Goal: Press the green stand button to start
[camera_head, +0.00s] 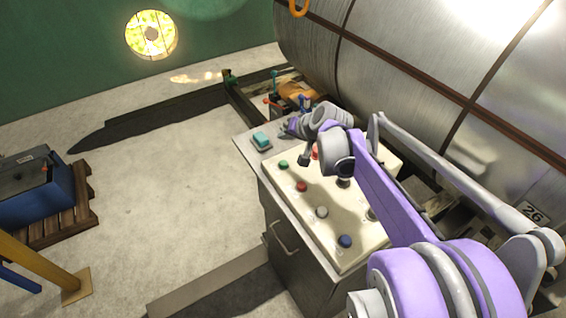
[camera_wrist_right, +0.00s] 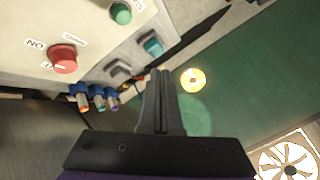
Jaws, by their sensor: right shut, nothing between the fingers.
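A round green button (camera_head: 283,163) sits on the cream sloped panel (camera_head: 325,232) of the stand, near its left corner. It also shows at the top of the right wrist view (camera_wrist_right: 121,13). A separate teal-green block (camera_head: 262,139) sits in a small dark holder on the stand's corner and shows in the right wrist view (camera_wrist_right: 152,46). My right gripper (camera_head: 286,131) is by the stand's far edge, apart from both. In the right wrist view its fingers (camera_wrist_right: 160,72) are shut and empty. My left gripper is not in view.
The panel also carries red (camera_head: 301,186), white (camera_head: 321,212) and blue (camera_head: 345,240) buttons. Blue-capped connectors (camera_wrist_right: 82,97) show in the right wrist view. A large metal cylinder (camera_head: 400,60) stands behind. My right arm covers part of the panel.

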